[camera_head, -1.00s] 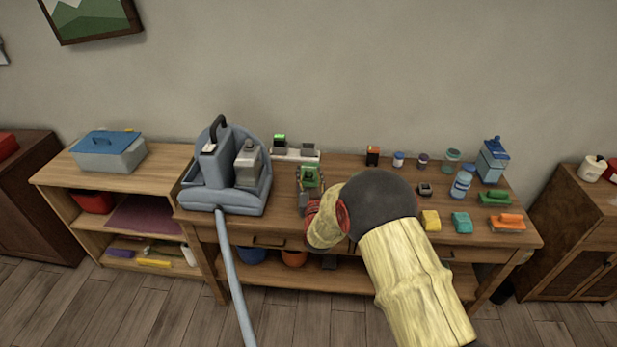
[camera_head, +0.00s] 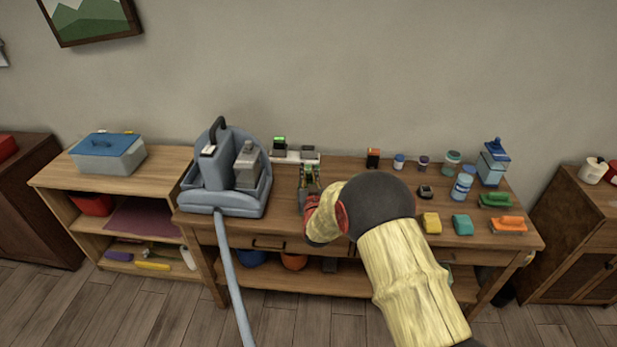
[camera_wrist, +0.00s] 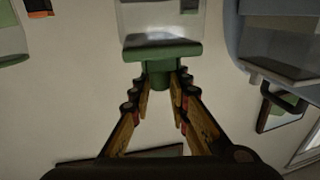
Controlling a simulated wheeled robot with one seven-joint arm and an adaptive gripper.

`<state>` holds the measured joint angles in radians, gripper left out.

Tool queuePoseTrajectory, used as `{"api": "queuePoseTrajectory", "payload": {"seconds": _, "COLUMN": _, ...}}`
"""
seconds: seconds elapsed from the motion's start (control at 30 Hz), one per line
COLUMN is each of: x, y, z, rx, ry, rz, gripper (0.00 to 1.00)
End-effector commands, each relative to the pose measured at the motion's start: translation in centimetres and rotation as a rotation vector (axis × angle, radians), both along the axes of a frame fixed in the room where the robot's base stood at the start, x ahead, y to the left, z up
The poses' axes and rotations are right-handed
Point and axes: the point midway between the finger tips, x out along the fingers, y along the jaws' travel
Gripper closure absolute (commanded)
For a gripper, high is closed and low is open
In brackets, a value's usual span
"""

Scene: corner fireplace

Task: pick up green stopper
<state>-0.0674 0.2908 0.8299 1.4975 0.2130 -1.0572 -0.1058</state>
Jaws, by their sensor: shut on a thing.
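The green stopper (camera_wrist: 161,52) is in the upper middle of the wrist view, with a wide flat plate and a narrower round knob. My gripper (camera_wrist: 161,84) is shut on the knob, one fingertip on each side. A clear, see-through body (camera_wrist: 160,18) sits directly against the plate's far side; I cannot tell whether it is joined to the stopper.
The workbench (camera_head: 350,176) holds a grey-blue vacuum-like unit (camera_head: 217,180) left of my gripper. Small jars, a blue bottle (camera_head: 493,162) and a yellow block (camera_head: 432,223) stand to the right. A white strip with small devices (camera_head: 294,157) lies behind. The wall is close behind.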

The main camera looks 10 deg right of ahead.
Motion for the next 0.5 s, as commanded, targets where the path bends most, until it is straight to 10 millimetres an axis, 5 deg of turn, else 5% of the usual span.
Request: {"api": "queuePoseTrajectory", "payload": {"seconds": 0.5, "x": 0.01, "y": 0.01, "z": 0.89, "rx": 0.0, "ry": -0.001, "rz": 0.0, "gripper": 0.96}}
